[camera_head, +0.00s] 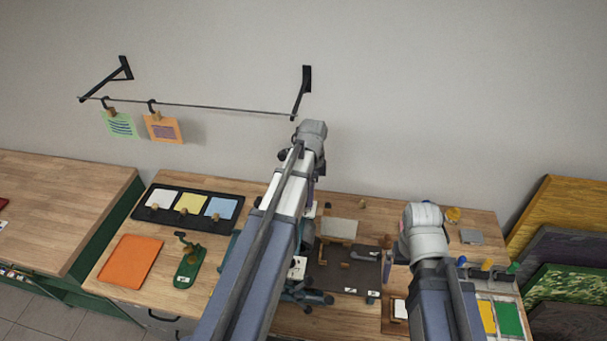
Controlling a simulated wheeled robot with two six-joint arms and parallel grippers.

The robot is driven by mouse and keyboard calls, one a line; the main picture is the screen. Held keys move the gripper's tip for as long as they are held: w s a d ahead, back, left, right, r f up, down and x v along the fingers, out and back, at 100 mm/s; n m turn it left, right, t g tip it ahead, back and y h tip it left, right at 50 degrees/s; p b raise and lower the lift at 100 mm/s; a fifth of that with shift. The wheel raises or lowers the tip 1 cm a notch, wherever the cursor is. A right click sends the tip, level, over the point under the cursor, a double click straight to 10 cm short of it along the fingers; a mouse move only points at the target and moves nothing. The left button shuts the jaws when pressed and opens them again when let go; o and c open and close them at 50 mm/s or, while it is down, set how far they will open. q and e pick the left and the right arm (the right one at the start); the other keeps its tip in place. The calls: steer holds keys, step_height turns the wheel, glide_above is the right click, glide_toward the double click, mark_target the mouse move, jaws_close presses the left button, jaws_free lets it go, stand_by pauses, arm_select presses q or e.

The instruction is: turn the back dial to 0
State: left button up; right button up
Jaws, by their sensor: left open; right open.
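The back dial cannot be made out for certain. A teal-grey device (314,297) with small black knob-like parts shows in pieces on the workbench, mostly hidden behind my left arm. I cannot tell which part is the back dial, or read any number on it. My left arm reaches up across the middle of the head view and bends at a grey joint in front of the wall. My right arm rises at the lower right, with its bend over the bench. Both grippers are hidden behind my arms, so their distance from the device does not show.
The wooden workbench (130,222) holds an orange tray (131,262), a green tool (187,268), a black tray (170,216) with coloured cards, and a dark board (347,272). Coloured panels (561,213) lean at right. Cards hang from a wall wire (225,107).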

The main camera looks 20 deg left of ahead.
arm_select(q)
steer(key=a+r, duration=0.1)
steer(key=w+a+r+m+p, duration=0.1)
steer(key=shift+w+a+r, duration=0.1)
steer(key=shift+w+a, duration=0.1)
steer(key=shift+a, duration=0.35)
step_height(320, 180, down, 8)
steer(key=b, duration=0.8)
steer(key=shift+d, duration=0.1)
steer(key=shift+s, duration=0.1)
arm_select(e)
steer(key=f, duration=0.5)
steer(key=shift+w+f, duration=0.25)
steer(key=shift+f, duration=0.1)
arm_select(q)
steer(key=shift+r, duration=0.1)
steer(key=shift+c, duration=0.3)
jaws_close()
